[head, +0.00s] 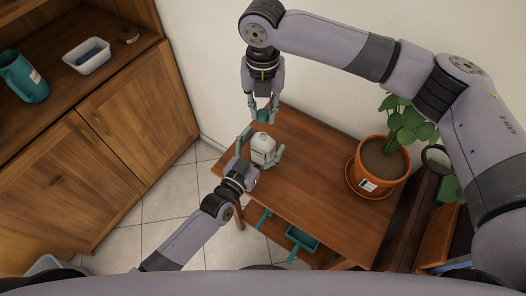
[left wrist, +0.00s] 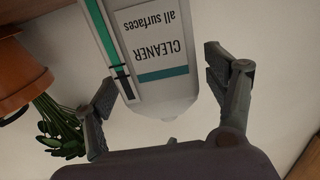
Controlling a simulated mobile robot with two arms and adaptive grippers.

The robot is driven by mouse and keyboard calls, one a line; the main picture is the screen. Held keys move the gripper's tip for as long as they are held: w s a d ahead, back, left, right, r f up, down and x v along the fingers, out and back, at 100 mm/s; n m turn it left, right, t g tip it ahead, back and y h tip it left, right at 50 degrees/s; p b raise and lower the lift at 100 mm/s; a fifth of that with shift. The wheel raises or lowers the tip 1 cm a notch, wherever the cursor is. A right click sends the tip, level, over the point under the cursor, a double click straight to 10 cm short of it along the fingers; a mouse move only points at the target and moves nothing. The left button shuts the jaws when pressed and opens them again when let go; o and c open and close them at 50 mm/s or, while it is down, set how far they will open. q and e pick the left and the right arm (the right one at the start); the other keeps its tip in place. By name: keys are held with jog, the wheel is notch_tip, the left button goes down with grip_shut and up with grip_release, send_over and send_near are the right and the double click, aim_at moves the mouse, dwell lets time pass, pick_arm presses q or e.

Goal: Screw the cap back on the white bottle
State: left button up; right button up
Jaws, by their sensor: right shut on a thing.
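The white bottle (head: 263,150) stands upright near the left end of the wooden table, its top bare. In the left wrist view the bottle (left wrist: 155,45) appears upside down, with a "CLEANER all surfaces" label. My left gripper (head: 262,152) is open, with one finger on each side of the bottle; in the left wrist view its fingers (left wrist: 168,85) look apart from it. My right gripper (head: 262,106) points down above the bottle and is shut on a small teal cap (head: 262,116). The cap is a little above the bottle's top, apart from it.
A potted plant (head: 383,160) on an orange saucer stands at the table's right; the table (head: 310,190) is clear between. Teal items (head: 301,239) lie on its lower shelf. A wooden cabinet (head: 120,125) at left holds a teal jug (head: 24,77) and a white tray (head: 87,57).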

pick_arm(q)
jog(key=c, duration=1.7)
pick_arm(e)
send_over(263, 137)
jog(key=shift+f, duration=2.5)
jog(key=shift+f, duration=0.9)
pick_arm(q)
grip_shut()
pick_arm(e)
jog(key=shift+f, duration=0.55)
